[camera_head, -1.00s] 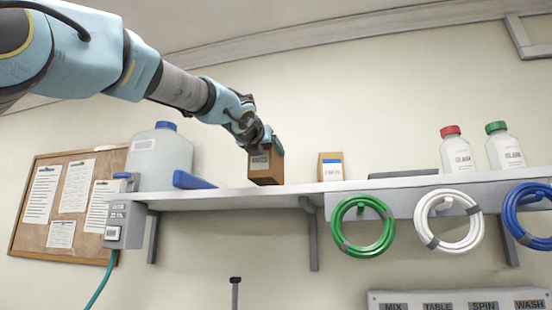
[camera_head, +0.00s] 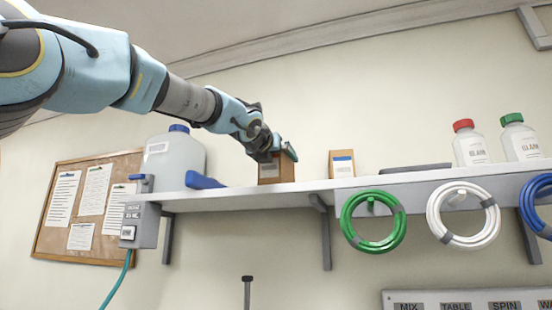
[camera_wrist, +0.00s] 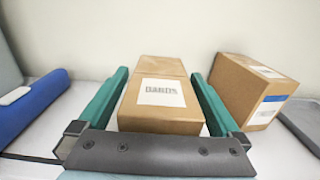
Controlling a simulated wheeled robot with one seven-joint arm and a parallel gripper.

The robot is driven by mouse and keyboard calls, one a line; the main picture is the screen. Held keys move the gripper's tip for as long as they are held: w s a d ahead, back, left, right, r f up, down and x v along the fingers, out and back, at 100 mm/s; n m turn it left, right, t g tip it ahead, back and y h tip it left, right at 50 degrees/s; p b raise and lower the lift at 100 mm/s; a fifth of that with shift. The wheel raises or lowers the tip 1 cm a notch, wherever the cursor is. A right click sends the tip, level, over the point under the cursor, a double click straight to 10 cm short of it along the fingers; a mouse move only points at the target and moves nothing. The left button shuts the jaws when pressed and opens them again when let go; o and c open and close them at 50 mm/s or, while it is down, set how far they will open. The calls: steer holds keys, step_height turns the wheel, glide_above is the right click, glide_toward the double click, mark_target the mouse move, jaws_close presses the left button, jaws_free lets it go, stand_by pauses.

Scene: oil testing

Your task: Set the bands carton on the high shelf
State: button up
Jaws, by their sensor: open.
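The bands carton (camera_head: 270,173), a brown box with a white label, stands upright on the high shelf (camera_head: 240,201). In the wrist view the carton (camera_wrist: 160,95) shows its BANDS label between the two teal fingers. My gripper (camera_head: 280,156) is at the carton, reaching in from the upper left. In the wrist view my gripper (camera_wrist: 160,100) is open, with one finger along each side of the carton. Narrow gaps show beside it; whether either finger touches it I cannot tell. The carton's bottom edge is hidden by the shelf's front edge in the head view.
A second carton (camera_head: 342,164) with a blue-striped label stands close to the right. A blue object (camera_head: 204,180) and a large jug (camera_head: 175,155) are to the left. A flat dark grey item (camera_head: 415,168) and two bottles (camera_head: 470,145) are further right. Hose coils hang below.

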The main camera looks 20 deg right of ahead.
steer(key=shift+s+a+f+b, duration=0.15)
steer(key=shift+s+a+b, duration=0.15)
steer(key=shift+b, duration=0.2)
steer(key=b+v, duration=0.7)
steer(key=v, duration=0.4)
steer(key=shift+r, duration=0.25)
